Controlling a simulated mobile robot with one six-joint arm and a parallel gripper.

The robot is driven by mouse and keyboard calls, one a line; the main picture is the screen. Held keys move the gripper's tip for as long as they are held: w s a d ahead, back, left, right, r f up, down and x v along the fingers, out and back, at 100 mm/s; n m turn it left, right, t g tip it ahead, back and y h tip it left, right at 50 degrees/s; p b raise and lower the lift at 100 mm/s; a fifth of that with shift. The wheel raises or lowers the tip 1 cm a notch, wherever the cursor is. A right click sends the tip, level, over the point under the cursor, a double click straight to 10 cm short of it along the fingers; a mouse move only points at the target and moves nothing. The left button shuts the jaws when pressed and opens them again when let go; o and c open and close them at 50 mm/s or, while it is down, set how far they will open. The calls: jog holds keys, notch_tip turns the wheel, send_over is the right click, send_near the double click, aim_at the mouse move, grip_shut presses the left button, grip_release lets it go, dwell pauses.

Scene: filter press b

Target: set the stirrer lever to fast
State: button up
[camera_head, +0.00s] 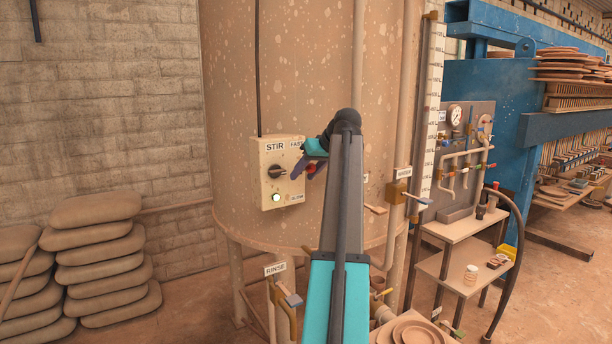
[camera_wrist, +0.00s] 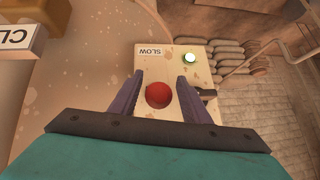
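The stir control box (camera_head: 262,190) is a cream panel on the tank with STIR, FAST and SLOW labels. The stirrer lever's red ball end (camera_head: 311,168) shows at the box's right side, at a height between FAST (camera_head: 297,144) above and SLOW (camera_head: 296,195) below. I cannot tell its exact setting. My gripper (camera_head: 303,168) is at the lever. In the wrist view the red ball (camera_wrist: 158,95) lies between the two open purple fingers of my gripper (camera_wrist: 160,78), with a gap on each side. The lever's shaft is hidden behind the ball.
A RINSE valve (camera_head: 288,297) stands below; another labelled valve (camera_head: 405,194) is to the right. A vertical pipe (camera_head: 358,60) runs up the tank (camera_head: 305,60).

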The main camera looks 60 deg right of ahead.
jog(key=shift+d+f, duration=0.1)
jog(key=shift+f, duration=0.05)
jog(key=b+v, duration=0.3)
jog(key=v, duration=1)
jog(key=shift+s+r, duration=0.2)
jog(key=shift+r, duration=0.2)
